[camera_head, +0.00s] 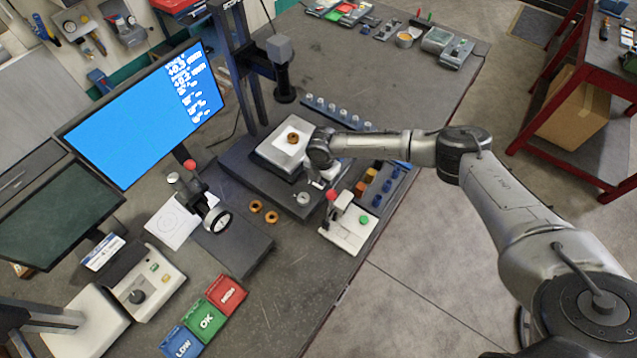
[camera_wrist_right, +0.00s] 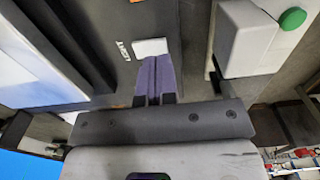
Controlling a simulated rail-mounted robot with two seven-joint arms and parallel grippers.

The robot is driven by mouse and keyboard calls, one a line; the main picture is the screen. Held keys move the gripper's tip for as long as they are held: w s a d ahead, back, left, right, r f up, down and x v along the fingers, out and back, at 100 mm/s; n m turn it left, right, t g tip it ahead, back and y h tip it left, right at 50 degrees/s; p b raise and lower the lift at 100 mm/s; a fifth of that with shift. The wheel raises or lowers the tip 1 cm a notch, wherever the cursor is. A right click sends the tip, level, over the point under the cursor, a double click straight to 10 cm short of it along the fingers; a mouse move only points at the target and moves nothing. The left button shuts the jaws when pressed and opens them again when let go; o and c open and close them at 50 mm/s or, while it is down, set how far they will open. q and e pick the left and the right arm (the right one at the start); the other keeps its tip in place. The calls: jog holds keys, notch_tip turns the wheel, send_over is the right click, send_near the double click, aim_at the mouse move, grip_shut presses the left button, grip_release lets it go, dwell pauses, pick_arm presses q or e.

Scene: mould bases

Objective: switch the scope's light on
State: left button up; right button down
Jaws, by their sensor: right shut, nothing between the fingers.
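The scope stands at the back of the bench, with its dark column (camera_head: 240,70) and dark base (camera_head: 235,158). A bronze ring (camera_head: 293,138) lies on its pale stage (camera_head: 270,152). In the right wrist view, a small white switch (camera_wrist_right: 150,47) sits on the scope's dark base beside the printed word LIGHT (camera_wrist_right: 125,51). My right gripper (camera_wrist_right: 155,62) is shut and empty, its fingertips right at the switch's near edge; I cannot tell whether they touch. In the head view the right gripper (camera_head: 316,183) is partly hidden by its wrist, above the base's front right. My left gripper is out of view.
A white box with a green button (camera_head: 364,219) and red knob (camera_head: 331,195) stands close to my right gripper; it also shows in the wrist view (camera_wrist_right: 255,45). Two bronze rings (camera_head: 264,211) lie on the bench. A lit blue monitor (camera_head: 145,120) stands left. Coloured LOW, OK and HIGH bins (camera_head: 206,320) stand in front.

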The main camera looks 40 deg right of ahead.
jog(key=shift+f, duration=0.3)
jog(key=shift+f+b, duration=0.35)
jog(key=shift+b, duration=0.05)
jog(key=shift+f+b, duration=0.3)
jog(key=shift+f, duration=0.2)
dwell(0.4)
notch_tip(320, 180, up, 3)
jog(key=p, duration=0.3)
jog(key=shift+r, duration=0.2)
notch_tip(320, 180, up, 4)
jog(key=p, duration=0.3)
jog(key=shift+f+p, duration=0.15)
jog(key=shift+p, duration=0.25)
